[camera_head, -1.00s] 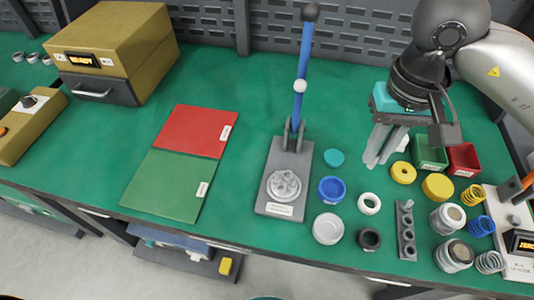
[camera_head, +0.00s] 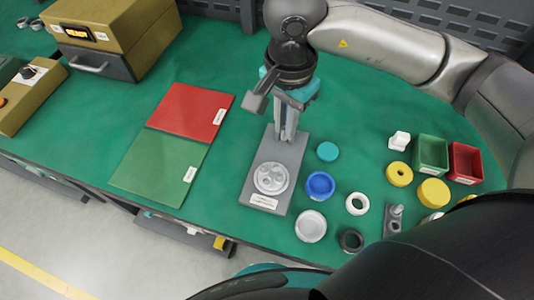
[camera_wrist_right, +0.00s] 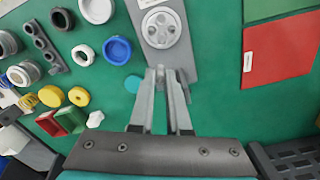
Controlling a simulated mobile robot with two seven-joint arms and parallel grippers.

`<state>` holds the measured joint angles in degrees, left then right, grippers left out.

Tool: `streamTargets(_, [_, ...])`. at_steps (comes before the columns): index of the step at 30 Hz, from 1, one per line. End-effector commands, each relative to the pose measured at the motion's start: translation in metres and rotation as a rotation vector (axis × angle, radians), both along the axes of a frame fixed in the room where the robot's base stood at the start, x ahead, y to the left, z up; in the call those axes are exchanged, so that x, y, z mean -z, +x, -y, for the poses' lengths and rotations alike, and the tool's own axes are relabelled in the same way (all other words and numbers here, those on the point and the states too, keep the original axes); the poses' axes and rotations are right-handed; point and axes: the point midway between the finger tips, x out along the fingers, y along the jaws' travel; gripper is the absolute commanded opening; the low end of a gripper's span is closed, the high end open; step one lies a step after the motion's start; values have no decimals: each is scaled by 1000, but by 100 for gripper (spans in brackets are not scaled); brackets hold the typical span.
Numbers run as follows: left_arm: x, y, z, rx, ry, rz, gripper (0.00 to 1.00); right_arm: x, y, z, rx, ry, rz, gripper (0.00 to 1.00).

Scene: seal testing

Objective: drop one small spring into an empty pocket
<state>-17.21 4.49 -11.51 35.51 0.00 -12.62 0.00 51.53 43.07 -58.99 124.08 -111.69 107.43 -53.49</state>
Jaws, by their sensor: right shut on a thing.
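My right gripper (camera_head: 287,136) points down over the grey press base, just behind the round pale nest plate (camera_head: 271,178) with several pockets. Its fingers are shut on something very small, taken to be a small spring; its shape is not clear. In the right wrist view the fingertips (camera_wrist_right: 163,74) nearly meet just short of the nest plate (camera_wrist_right: 161,29), apart from it in the picture. Which pockets are empty is too small to tell. My left gripper is not in view.
Red (camera_head: 193,111) and green (camera_head: 161,167) mats lie left.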

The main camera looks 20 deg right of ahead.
Motion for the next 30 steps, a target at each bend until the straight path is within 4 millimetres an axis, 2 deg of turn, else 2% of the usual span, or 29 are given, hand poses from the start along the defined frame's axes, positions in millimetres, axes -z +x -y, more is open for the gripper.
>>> streamTargets(18, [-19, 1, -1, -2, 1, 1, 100, 39, -27, -34, 1126, 2, 10, 0])
streamTargets(24, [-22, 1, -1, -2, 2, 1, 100, 47, -34, -42, 1360, 6, 12, 0])
streamTargets(30, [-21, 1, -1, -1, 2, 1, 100, 51, -36, -44, 1443, 7, 12, 0])
